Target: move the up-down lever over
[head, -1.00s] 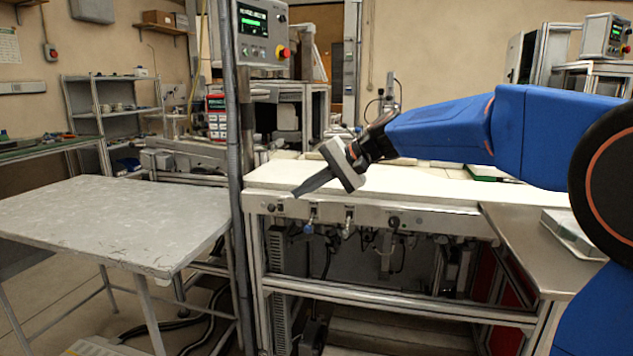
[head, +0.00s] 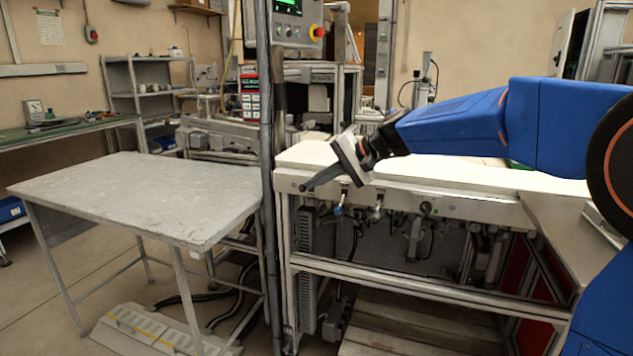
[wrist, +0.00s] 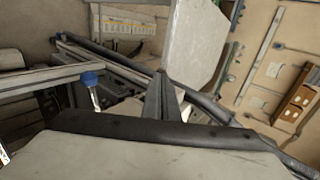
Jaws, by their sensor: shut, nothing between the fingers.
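A small lever with a blue tip (head: 338,209) sits on the grey front rail (head: 465,207) of the white-topped bench. A second lever with a pale tip (head: 378,212) is to its right. I cannot tell from the pictures which one is the up-down lever. My gripper (head: 306,187) is shut and empty, in front of the bench's left end, a little above and left of the blue-tipped lever in the picture. In the wrist view the shut fingers (wrist: 163,97) point away from me, and the blue-tipped lever (wrist: 91,80) shows to their left, apart from them.
A grey upright post (head: 266,170) stands close left of my gripper. Left of it is a grey table (head: 130,195) with a bare top. A control box with a red button (head: 319,31) is above. Cables and fittings hang under the bench rail.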

